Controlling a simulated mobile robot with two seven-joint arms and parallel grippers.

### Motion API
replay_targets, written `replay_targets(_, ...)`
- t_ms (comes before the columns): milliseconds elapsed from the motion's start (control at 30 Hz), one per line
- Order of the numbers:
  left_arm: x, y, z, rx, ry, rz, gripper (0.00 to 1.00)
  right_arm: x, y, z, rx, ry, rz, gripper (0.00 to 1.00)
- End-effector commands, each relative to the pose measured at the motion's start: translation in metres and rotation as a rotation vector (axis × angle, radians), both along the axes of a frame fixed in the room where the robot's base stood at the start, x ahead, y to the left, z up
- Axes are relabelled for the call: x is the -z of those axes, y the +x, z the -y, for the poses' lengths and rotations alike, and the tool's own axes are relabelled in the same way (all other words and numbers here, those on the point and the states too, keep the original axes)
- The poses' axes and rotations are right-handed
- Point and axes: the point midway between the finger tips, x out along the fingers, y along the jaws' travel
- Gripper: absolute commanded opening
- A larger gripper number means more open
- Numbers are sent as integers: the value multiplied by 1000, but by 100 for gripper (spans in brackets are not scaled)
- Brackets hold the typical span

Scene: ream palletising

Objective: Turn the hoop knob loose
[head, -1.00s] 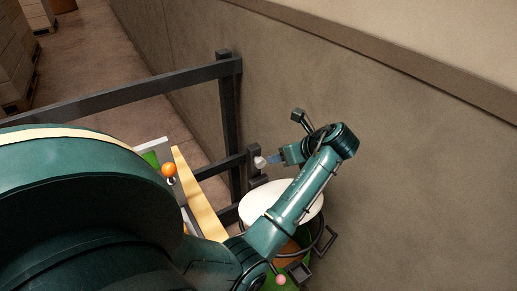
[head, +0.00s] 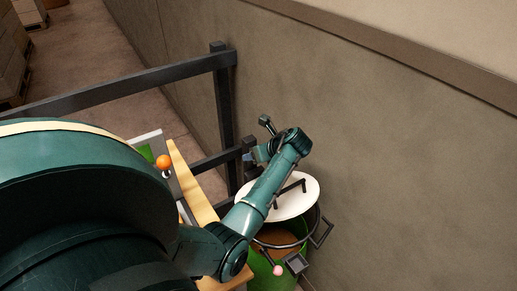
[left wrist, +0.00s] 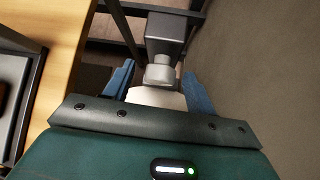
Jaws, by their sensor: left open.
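My left gripper (head: 250,158) is near the short dark fence post, its tip mostly hidden in the head view. In the left wrist view its two blue fingers (left wrist: 158,90) are apart. A pale grey knob (left wrist: 161,72) lies between and just beyond them, in front of a dark grey block (left wrist: 168,32). A white surface shows below the knob; I cannot tell whether it belongs to it. I cannot tell whether either finger touches the knob. My right gripper is not in view.
A green drum (head: 262,272) with a dark rim hoop stands below my forearm, with a white lid (head: 300,190) above it. A pink ball (head: 277,270) is at its front. A dark fence (head: 226,110), wooden bench edge (head: 190,180) and orange ball knob (head: 163,162) stand left; the wall is right.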

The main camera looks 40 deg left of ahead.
Motion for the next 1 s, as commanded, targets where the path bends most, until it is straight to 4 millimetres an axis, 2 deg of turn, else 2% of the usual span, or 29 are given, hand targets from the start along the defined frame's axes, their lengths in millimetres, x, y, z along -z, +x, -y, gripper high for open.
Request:
replay_targets(100,0,0,0,0,0,0,56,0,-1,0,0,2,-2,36)
replay_targets(633,-1,0,0,0,0,0,13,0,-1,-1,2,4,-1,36)
replay_targets(1000,-2,-1,-1,-1,-14,56,11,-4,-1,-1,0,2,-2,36)
